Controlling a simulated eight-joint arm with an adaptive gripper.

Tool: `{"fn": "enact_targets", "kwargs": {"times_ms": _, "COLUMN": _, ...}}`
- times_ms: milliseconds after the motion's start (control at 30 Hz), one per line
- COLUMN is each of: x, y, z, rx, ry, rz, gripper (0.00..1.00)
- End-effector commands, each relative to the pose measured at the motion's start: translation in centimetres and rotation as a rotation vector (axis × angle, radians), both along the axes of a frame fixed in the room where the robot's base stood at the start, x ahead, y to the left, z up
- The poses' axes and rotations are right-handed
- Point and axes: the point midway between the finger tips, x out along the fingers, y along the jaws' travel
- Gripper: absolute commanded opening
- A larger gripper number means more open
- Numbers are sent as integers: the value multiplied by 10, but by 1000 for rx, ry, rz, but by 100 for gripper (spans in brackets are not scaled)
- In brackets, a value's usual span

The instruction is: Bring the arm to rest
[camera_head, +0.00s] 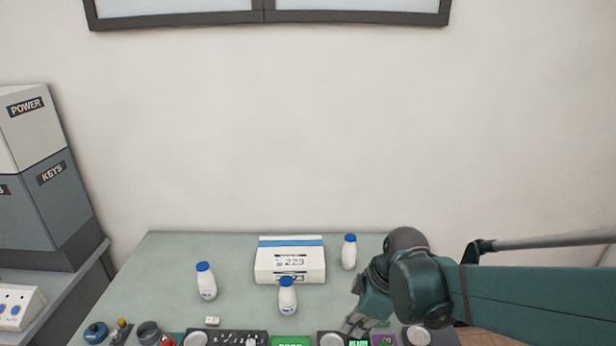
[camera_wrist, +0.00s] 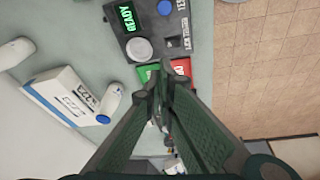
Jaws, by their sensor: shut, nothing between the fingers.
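My arm comes in from the right in the head view, and my gripper (camera_head: 357,322) points down over the right front part of the grey-green table (camera_head: 165,262). In the wrist view my gripper (camera_wrist: 160,78) has its dark green fingers together, with nothing between them. The fingertips appear in front of a green button (camera_wrist: 147,72) and a red button (camera_wrist: 180,67) on a dark panel; I cannot tell whether they touch.
A white box with a blue stripe (camera_head: 290,262) stands on the table among three white bottles with blue caps (camera_head: 206,282) (camera_head: 287,297) (camera_head: 348,252). Controls (camera_head: 240,338) line the front edge. Grey cabinets (camera_head: 38,190) stand left. The wall space above the table is clear.

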Motion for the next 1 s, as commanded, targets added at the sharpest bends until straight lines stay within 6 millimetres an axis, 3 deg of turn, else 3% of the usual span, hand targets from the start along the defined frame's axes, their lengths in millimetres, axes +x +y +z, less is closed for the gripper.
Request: {"fn": "enact_targets", "kwargs": {"times_ms": 1000, "x": -46, "y": -72, "z": 85, "rx": 87, "ry": -154, "rz": -849, "gripper": 0}}
